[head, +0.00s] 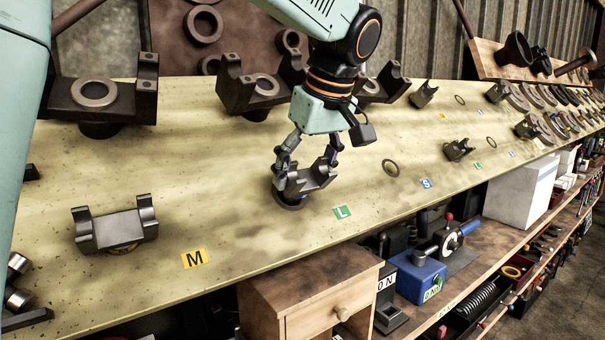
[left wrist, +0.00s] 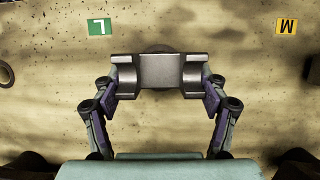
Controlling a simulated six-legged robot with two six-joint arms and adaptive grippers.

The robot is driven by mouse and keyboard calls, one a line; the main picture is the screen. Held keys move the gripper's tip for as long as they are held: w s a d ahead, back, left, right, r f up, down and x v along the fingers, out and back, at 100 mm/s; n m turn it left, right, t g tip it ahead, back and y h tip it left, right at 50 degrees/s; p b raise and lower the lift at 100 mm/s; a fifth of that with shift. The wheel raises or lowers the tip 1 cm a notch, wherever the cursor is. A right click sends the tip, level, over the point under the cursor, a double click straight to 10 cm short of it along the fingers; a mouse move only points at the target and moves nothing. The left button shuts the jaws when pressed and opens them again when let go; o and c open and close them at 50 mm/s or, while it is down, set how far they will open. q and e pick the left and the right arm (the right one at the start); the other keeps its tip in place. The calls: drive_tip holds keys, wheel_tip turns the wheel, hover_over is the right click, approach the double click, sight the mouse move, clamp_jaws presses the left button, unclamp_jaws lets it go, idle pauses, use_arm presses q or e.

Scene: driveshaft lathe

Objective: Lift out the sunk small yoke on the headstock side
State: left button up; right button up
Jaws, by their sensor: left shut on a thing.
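My left gripper (head: 306,168) is shut on a grey steel yoke (head: 312,179) beside the green L label (head: 342,212). In the left wrist view its two fingers (left wrist: 160,98) press on the outer sides of the yoke (left wrist: 170,70), one at each end. A dark ring or hub shows under the yoke at the board; I cannot tell whether the yoke is clear of it. Another yoke (head: 116,229) sits low in the board near the yellow M label (head: 194,259). A smaller yoke (head: 459,149) lies further right. My right gripper is not in view.
Large yokes (head: 138,104) stand along the board's back edge, bearing loose rings. An empty dark ring (head: 390,167) lies near the blue S label (head: 426,184). A wooden drawer box (head: 310,300) and a blue tool (head: 418,278) are below the front edge.

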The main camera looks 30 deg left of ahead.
use_arm(q)
drive_tip(key=shift+s+d+r, duration=0.25)
drive_tip(key=shift+d+r, duration=0.35)
drive_tip(key=shift+r, duration=0.1)
drive_tip(key=d+v, duration=0.1)
drive_tip(key=v, duration=0.5)
drive_tip(key=shift+s, duration=0.2)
drive_tip(key=shift+s+d, duration=0.1)
idle(0.4)
